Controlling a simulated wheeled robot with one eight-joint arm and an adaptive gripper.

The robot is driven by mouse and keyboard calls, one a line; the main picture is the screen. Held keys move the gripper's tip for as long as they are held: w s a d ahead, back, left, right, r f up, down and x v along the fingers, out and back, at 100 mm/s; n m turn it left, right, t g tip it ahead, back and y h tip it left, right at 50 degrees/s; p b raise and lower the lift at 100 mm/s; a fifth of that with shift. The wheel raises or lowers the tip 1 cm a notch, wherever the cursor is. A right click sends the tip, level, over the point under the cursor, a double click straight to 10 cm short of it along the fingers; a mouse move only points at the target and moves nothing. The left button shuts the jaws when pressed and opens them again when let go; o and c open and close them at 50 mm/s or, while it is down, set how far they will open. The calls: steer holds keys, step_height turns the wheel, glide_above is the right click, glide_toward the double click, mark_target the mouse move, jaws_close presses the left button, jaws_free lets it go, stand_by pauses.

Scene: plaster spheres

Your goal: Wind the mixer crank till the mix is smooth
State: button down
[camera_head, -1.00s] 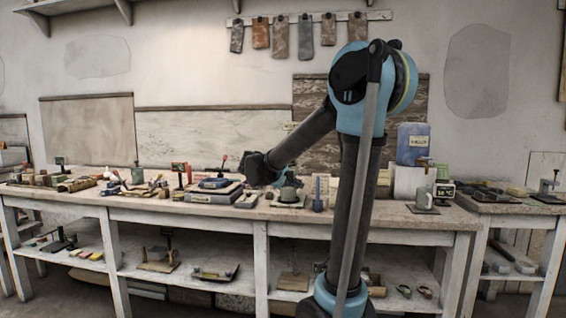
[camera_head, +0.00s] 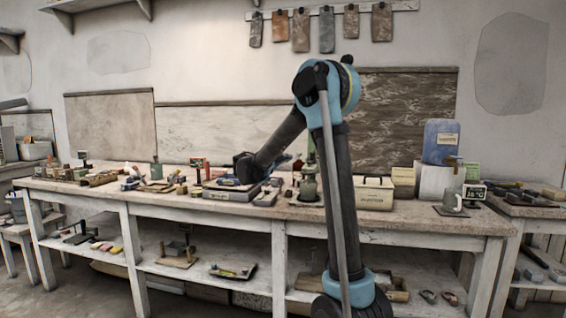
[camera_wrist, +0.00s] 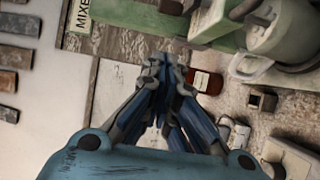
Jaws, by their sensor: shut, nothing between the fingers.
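The mixer (camera_wrist: 140,14), a green body with a label reading "MIXE", is cut off at the top of the wrist view. Beside it is a pale rounded vessel (camera_wrist: 283,30) with a light loop on its side. I cannot make out the crank or the mix. In the head view a green machine (camera_head: 309,188), probably the mixer, stands on the bench, partly behind my arm. My gripper (camera_wrist: 155,72) is shut and empty, apart from the mixer. In the head view my gripper (camera_head: 241,167) is over the bench, left of the green machine.
The long bench (camera_head: 400,216) is crowded with small items. A cream box (camera_head: 373,193), a blue container (camera_head: 441,142) and a mug (camera_head: 452,203) stand at right. A red labelled item (camera_wrist: 207,82) is near my fingertips.

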steer(key=w+d, duration=0.4)
steer(key=d, duration=0.4)
steer(key=shift+d, duration=0.3)
steer(key=shift+w, duration=0.1)
